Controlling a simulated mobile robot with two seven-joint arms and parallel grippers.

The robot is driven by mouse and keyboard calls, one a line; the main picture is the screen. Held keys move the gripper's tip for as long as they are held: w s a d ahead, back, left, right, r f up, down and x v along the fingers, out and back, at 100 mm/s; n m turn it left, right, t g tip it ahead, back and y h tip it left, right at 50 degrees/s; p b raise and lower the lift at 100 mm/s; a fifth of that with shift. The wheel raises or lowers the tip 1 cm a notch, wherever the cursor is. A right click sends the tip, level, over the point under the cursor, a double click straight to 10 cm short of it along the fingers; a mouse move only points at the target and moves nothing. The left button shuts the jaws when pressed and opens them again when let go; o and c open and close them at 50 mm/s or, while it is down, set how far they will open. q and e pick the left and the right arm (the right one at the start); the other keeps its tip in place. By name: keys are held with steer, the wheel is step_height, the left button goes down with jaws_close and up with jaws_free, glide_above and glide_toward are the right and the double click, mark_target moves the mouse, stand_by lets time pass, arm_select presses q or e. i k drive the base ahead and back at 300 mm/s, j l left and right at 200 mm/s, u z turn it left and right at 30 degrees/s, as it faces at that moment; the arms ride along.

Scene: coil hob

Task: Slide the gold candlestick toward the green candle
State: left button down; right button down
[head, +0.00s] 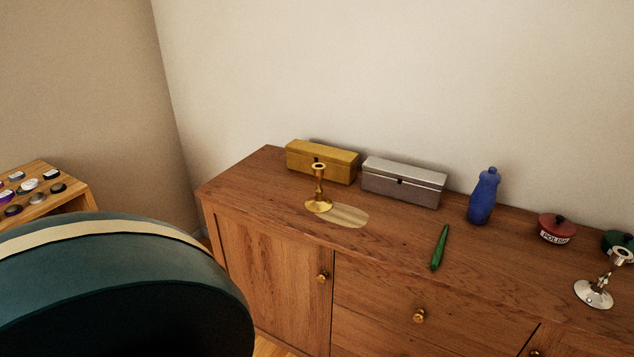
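The gold candlestick (319,190) stands upright on the wooden sideboard, in front of the gold box and beside a pale oval patch. The green candle (439,247) lies on the sideboard top to the right of the candlestick, near the front edge, with clear space between them. Neither of my grippers shows in the head view.
A gold box (322,162), a silver box (403,183), a blue bottle (483,197), a red polish tin (556,229) and a green tin (617,241) line the back of the sideboard (385,263). A silver candlestick (595,292) stands front right. A dark green rounded object (120,280) blocks the lower left.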

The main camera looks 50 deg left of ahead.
mark_target(317, 203)
steer(key=k+j+z, duration=0.1)
steer(key=j, duration=0.25)
steer(key=k+j+z, duration=0.15)
steer(key=j, duration=0.15)
steer(key=k+j+z, duration=0.1)
steer(key=j, duration=0.25)
steer(key=k+j, duration=0.15)
steer(key=j, duration=0.15)
steer(key=k+j+z, duration=0.1)
steer(key=j, duration=0.25)
steer(key=k+j, duration=0.25)
